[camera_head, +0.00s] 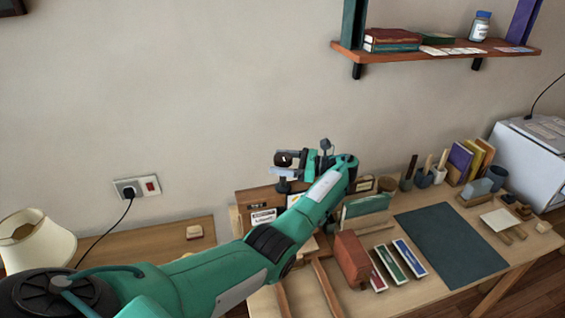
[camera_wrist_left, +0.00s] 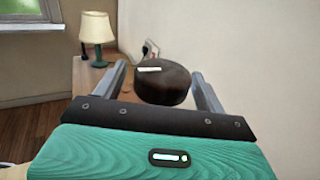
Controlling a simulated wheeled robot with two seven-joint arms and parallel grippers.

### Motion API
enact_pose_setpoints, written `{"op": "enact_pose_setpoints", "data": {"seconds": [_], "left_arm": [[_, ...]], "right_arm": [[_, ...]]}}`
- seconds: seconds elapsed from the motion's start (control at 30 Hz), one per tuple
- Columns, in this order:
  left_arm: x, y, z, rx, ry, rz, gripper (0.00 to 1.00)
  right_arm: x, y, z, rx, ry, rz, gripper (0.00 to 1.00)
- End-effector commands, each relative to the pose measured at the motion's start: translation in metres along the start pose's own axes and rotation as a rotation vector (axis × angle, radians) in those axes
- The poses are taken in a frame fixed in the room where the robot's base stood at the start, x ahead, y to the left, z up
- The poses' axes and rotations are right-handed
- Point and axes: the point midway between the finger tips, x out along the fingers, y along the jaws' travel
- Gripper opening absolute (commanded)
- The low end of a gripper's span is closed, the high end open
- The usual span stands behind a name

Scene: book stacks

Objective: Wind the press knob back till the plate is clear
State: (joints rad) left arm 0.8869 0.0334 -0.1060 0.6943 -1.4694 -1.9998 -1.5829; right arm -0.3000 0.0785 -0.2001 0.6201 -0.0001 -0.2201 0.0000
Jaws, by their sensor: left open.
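The dark brown round press knob (camera_wrist_left: 163,86) stands between the two fingers of my left gripper (camera_wrist_left: 159,70) in the left wrist view. A pale mark shows on its top. The fingers are open, one at each side of the knob; I cannot tell whether either touches it. In the head view the knob (camera_head: 282,159) is at the end of my left arm, with the gripper (camera_head: 287,167) around it. Part of the press (camera_head: 284,186) shows below. My arm hides much of the press, and I cannot make out its plate. My right gripper is not in view.
The worktable holds a dark mat (camera_head: 450,245), several books (camera_head: 410,257), a red-brown block (camera_head: 352,257) and tool pots (camera_head: 425,177). A wall shelf (camera_head: 430,52) is above. A lamp (camera_head: 35,242) stands left on a side table.

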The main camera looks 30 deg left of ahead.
Motion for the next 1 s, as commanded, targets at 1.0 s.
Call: {"op": "enact_pose_setpoints", "data": {"seconds": [1.0], "left_arm": [[-0.11, 0.0, -0.005, 0.001, 0.005, -0.001, 0.72]], "right_arm": [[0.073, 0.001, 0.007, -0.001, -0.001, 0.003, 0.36]]}}
